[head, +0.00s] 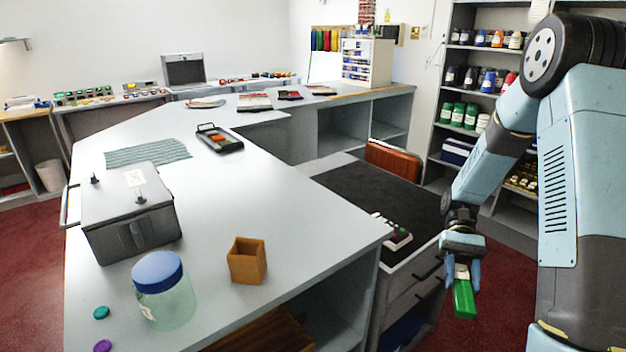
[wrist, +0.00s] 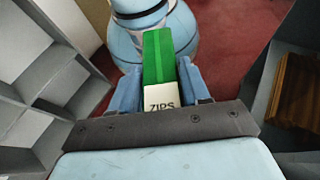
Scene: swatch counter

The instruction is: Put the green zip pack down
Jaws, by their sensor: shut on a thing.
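The green zip pack (head: 464,299) hangs below my gripper (head: 461,272) at the right in the head view, beside the drawer unit and over the red floor. It is a green block with a pale end. In the wrist view the zip pack (wrist: 158,62) shows its white "ZIPS" label, held between the two blue fingers of my gripper (wrist: 162,92). The gripper is shut on it. The pack appears clear of the counter and drawers.
The grey counter (head: 285,215) has free room in its middle. A wooden cup (head: 247,261), a blue-lidded jar (head: 165,290), a grey case (head: 128,215) and a black tray (head: 220,139) stand on it. A dark mat (head: 385,190) lies right, with a small multicoloured item (head: 397,236).

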